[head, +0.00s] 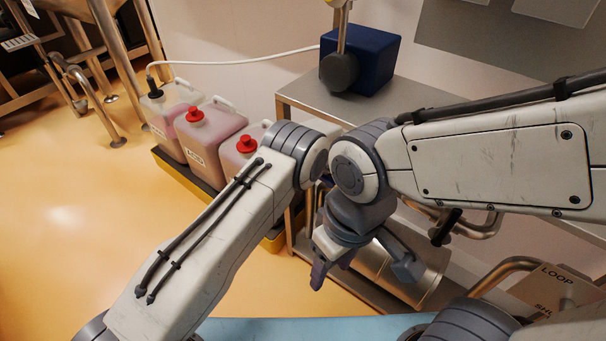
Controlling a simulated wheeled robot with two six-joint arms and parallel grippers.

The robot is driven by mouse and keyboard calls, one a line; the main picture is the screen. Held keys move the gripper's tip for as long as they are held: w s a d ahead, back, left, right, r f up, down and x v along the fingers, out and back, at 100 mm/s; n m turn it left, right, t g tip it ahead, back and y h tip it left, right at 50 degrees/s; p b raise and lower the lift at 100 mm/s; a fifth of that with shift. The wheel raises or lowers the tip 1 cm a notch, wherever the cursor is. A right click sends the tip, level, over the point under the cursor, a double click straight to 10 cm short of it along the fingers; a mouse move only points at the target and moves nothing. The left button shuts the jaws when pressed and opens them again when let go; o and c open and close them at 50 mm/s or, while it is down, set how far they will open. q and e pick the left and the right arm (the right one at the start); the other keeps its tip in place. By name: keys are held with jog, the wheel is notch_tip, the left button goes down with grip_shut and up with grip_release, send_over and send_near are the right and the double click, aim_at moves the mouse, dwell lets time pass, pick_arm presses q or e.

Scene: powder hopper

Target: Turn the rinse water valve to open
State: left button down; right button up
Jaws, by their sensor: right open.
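My right gripper (364,277) points down in the middle of the head view, with its two fingers apart and nothing between them. To its right, a dark handle-like part (445,228) sits by a bent metal pipe (481,227). It may be the rinse water valve, but no label on it is readable and I cannot tell its position. The gripper is apart from this part in the picture. A steel cylinder (371,265) lies behind and below the gripper, partly hidden by it. My left gripper is not in view.
A steel bench (300,94) carries a blue box-shaped unit (381,52). Pink-filled jugs with red caps (219,128) stand in a yellow-edged tray at the left. A partly cut-off sign reading LOOP (565,283) and another bent pipe (505,272) are at lower right.

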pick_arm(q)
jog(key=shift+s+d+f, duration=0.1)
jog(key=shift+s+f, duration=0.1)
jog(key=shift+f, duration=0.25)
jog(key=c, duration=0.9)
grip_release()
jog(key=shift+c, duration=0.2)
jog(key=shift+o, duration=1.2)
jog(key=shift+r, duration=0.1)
